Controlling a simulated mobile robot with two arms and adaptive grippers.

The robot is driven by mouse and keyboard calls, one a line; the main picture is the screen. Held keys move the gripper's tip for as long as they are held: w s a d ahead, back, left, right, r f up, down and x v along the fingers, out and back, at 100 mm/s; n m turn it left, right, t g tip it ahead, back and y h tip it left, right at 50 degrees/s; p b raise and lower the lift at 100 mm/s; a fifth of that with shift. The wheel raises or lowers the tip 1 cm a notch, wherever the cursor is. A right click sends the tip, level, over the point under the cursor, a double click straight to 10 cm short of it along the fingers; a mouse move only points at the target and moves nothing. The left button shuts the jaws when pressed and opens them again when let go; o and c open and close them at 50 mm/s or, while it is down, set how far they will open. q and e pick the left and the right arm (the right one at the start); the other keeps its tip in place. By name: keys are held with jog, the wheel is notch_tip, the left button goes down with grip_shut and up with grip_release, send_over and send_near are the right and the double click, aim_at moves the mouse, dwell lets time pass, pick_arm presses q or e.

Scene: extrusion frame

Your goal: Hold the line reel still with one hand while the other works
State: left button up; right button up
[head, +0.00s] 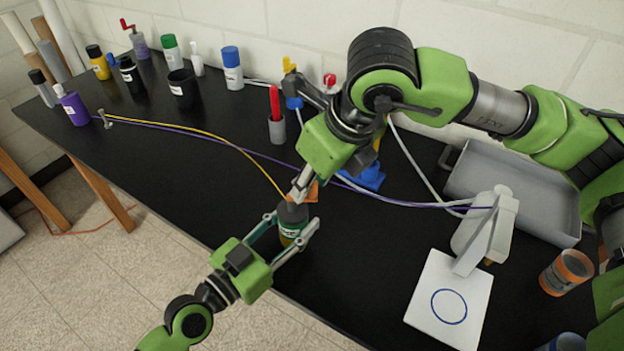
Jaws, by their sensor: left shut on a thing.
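The line reel appears to be the small dark-topped cylinder (292,213) with a yellow-green lower part, upright near the front edge of the black table. My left gripper (289,230) is shut on it, with one finger on each side. My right gripper (300,188) points down just above and behind its top; whether its fingers are open or touch anything is unclear. A yellow line (215,136) runs from a metal post (106,121) at the left towards the reel's top. An orange piece (313,192) shows beside the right fingertips, partly hidden.
A purple bottle (74,108) and several other bottles stand at the back left. A grey holder (277,130) is behind my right gripper. The left-middle tabletop is mostly clear.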

jog(key=shift+f, duration=0.15)
grip_shut()
jog(key=shift+w+n, duration=0.15)
jog(key=shift+n, duration=0.15)
jog(key=shift+w+a+n+g+y, duration=0.1)
jog(key=shift+w+n+g+y, duration=0.25)
jog(key=shift+n, duration=0.9)
jog(key=shift+w+a+n+g+y, duration=0.15)
jog(key=shift+w+n+g, duration=0.3)
jog(key=shift+n, duration=0.75)
jog(key=shift+w+a+n+g+y, duration=0.1)
jog(key=shift+w+n+g+y, duration=0.25)
jog(key=shift+n, duration=0.9)
grip_release()
